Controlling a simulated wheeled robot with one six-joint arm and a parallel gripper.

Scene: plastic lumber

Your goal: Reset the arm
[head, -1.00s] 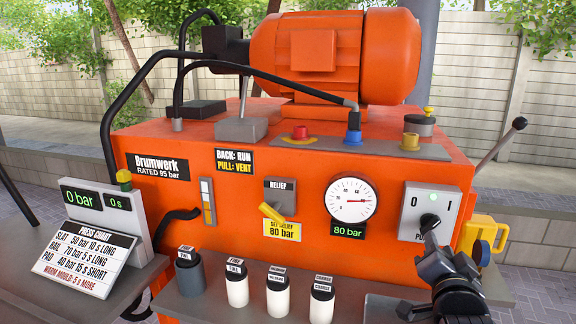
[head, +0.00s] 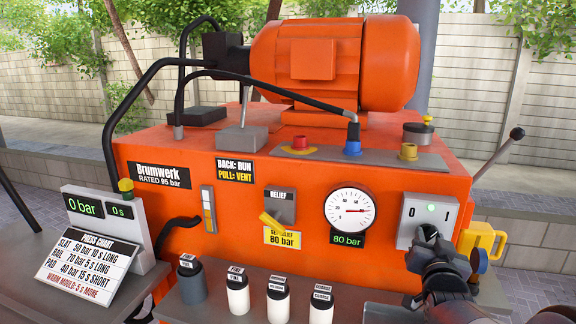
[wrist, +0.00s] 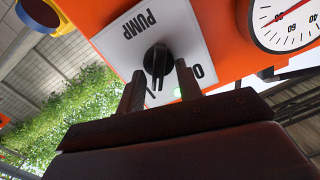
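My gripper (head: 428,236) is at the white pump panel (head: 408,219) on the right of the orange machine's front. In the wrist view, the two fingers of my gripper (wrist: 158,88) stand apart with nothing gripped. The black pump knob (wrist: 157,60) shows just beyond the fingertips, roughly between them, on the white panel marked PUMP (wrist: 135,35). I cannot tell whether a finger touches it. In the head view my gripper hides most of the knob. A small green light shows above it, between 0 and 1.
A round gauge (head: 350,212) with an 80 bar readout is left of the panel. A yellow relief lever (head: 270,222) and several labelled canisters (head: 237,295) are further left. A yellow bracket (head: 484,241) and a black-knobbed lever (head: 517,134) are at right. The press display (head: 90,207) reads 0 bar.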

